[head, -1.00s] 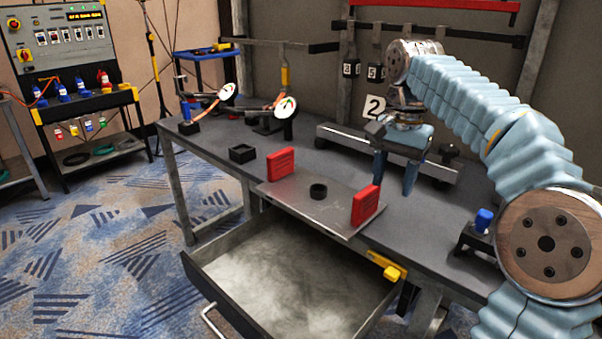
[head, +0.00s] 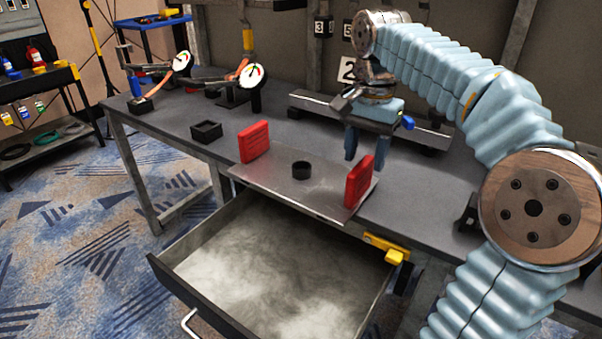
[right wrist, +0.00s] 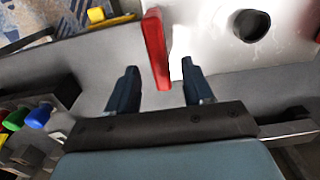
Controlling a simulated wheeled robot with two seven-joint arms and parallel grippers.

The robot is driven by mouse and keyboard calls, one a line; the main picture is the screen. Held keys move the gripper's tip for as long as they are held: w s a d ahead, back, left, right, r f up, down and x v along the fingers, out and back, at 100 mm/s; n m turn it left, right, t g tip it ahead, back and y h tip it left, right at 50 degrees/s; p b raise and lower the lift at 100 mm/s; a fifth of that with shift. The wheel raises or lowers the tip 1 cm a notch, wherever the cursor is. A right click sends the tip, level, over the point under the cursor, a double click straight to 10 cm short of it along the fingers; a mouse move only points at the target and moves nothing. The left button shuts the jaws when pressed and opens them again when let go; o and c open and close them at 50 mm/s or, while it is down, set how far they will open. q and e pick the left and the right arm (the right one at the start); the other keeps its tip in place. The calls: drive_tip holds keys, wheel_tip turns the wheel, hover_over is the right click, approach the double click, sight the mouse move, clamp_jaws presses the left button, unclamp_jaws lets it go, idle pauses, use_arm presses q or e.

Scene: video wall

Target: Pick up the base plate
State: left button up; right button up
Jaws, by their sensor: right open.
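The base plate (head: 282,188) is a flat grey metal sheet on the workbench, with its front edge over the open drawer. It carries a red upright handle block at its left end (head: 254,142) and another at its right end (head: 359,182). A black ring (head: 301,170) stands on its middle. My right gripper (head: 366,153) is open and empty, pointing down just behind the right red block. In the right wrist view that red block (right wrist: 155,48) shows between and just beyond the spread fingers (right wrist: 159,70). My left gripper is not in view.
An open drawer (head: 170,278) juts out below the plate. A yellow latch piece (head: 386,248) is at the bench's front edge. A small black square holder (head: 206,132) and dial gauges (head: 252,76) stand to the left. A metal rail (head: 310,104) lies behind.

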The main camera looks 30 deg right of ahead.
sight(360, 178)
drive_tip(key=f, duration=0.2)
drive_tip(key=a+f+b, duration=0.1)
drive_tip(key=f, duration=0.2)
drive_tip(key=shift+s+f, duration=0.2)
drive_tip(key=shift+f, duration=0.05)
clamp_jaws()
drive_tip(key=shift+r, duration=0.15)
idle(1.0)
